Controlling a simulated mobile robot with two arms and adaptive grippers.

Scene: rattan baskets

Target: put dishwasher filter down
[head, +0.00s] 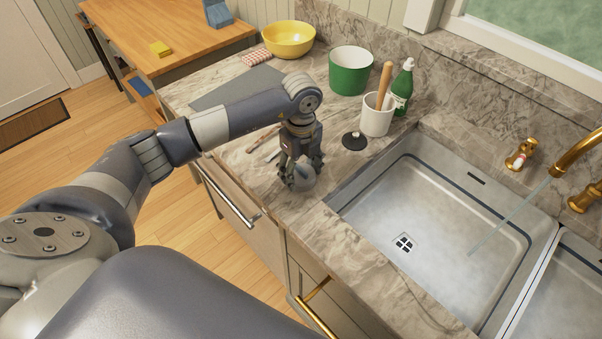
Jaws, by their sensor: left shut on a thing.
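My left gripper (301,168) points down at the marble counter, just left of the sink. It is shut on a small grey rounded thing, the dishwasher filter (302,179). The fingers hide part of the filter. The filter is at or just above the counter (275,199); I cannot tell whether it touches. My right gripper is not in view.
The sink (430,215) with a gold faucet (580,150) lies to the right. A black round stopper (354,141), a white cup (377,115), a green bottle (403,88), a green pot (350,70) and a yellow bowl (289,40) stand behind. Bare counter lies in front.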

